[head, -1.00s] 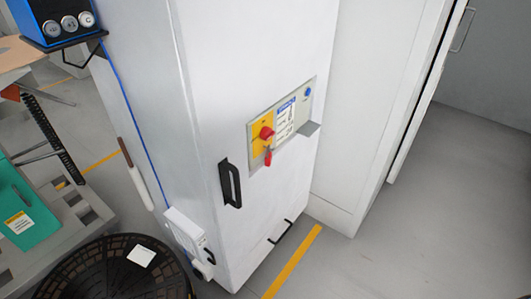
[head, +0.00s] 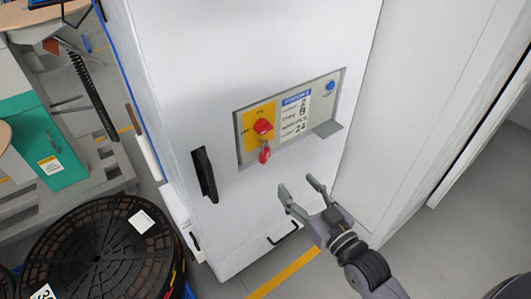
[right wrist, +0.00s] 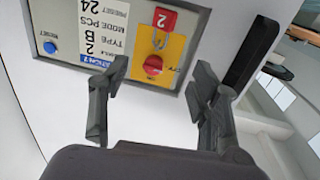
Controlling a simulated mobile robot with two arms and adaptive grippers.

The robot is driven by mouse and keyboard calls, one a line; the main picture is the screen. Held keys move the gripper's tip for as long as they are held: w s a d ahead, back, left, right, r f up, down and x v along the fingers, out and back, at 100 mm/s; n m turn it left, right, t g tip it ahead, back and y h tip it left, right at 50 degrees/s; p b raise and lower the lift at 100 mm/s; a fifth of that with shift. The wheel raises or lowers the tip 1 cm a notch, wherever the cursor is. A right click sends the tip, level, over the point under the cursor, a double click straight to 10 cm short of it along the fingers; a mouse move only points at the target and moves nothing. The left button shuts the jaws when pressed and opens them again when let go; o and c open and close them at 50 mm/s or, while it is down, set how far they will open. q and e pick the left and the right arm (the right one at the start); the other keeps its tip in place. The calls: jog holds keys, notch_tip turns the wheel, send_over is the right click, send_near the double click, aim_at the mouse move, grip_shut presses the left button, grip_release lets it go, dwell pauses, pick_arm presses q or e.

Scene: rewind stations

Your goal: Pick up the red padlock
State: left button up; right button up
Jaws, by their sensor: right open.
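The red padlock (head: 265,154) hangs just below the red rotary switch (head: 263,126) on the yellow plate of the cabinet's control panel. In the right wrist view the panel looks upside down. There the padlock (right wrist: 165,19) shows a "2" on its body, and its shackle is by the switch knob (right wrist: 153,64). My right gripper (head: 297,186) is open and empty, below and right of the padlock in the head view. In the right wrist view its fingers (right wrist: 160,74) are spread, with the padlock beyond the gap between them. My left gripper is not in view.
A black door handle (head: 204,175) sticks out left of the panel. Black round reels (head: 95,255) stand at lower left, near a green box (head: 45,150).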

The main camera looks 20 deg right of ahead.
send_near(260, 143)
jog(key=w, duration=0.1)
jog(key=x, duration=0.5)
jog(key=shift+w+a+p, duration=0.1)
jog(key=shift+w+p, duration=0.1)
jog(key=shift+p, duration=0.2)
grip_shut()
dwell(0.5)
